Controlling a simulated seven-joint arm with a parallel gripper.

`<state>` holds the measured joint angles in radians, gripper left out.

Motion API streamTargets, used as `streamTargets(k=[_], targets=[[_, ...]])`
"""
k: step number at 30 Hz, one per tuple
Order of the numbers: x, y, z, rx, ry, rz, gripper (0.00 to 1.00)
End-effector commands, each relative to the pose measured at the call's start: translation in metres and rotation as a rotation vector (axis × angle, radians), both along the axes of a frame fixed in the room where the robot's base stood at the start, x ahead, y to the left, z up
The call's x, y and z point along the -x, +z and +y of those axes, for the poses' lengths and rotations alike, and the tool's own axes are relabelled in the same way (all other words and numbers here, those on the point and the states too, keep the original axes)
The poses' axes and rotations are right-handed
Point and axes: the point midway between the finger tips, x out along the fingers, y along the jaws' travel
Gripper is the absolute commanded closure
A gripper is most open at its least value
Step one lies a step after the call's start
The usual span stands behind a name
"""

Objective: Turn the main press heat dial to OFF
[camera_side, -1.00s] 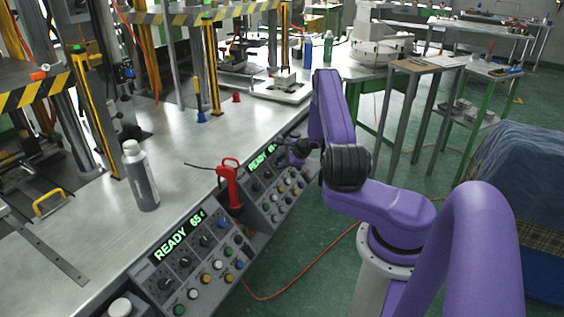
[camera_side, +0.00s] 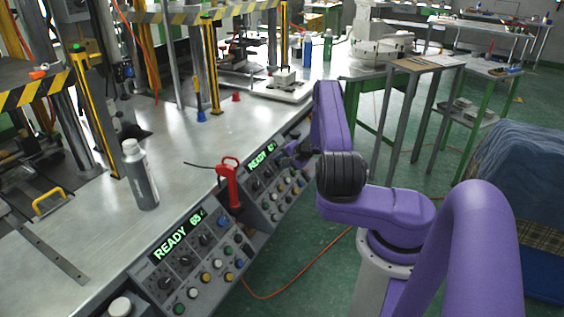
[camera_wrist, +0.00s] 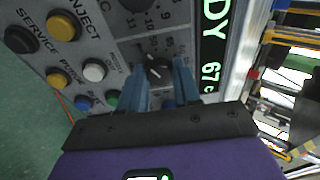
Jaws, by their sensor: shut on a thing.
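A black heat dial (camera_wrist: 157,69) with a white pointer line sits on the grey control panel (camera_wrist: 140,20), with a numbered scale around it. My gripper (camera_wrist: 161,70) has its two blue fingers on either side of this dial and is shut on it. In the side view my gripper (camera_side: 287,160) is at the far panel, beside its green READY display (camera_side: 262,157). The dial is hidden by the gripper there. In the wrist view the display (camera_wrist: 212,50) shows 67 C.
Yellow (camera_wrist: 63,26), white (camera_wrist: 94,70) and other buttons lie close beside the dial. A red-handled tool (camera_side: 229,180) stands between the far panel and the near panel (camera_side: 190,265). A grey bottle (camera_side: 140,175) stands on the metal bench (camera_side: 190,160).

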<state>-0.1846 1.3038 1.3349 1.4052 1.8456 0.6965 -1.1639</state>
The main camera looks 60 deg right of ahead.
Motion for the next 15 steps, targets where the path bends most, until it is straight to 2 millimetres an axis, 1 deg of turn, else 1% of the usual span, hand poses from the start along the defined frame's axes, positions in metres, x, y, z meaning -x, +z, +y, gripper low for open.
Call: streamTargets(k=[15], targets=[[0.0002, 0.0002, 0.0001, 0.027, 0.024, -0.001, 0.98]])
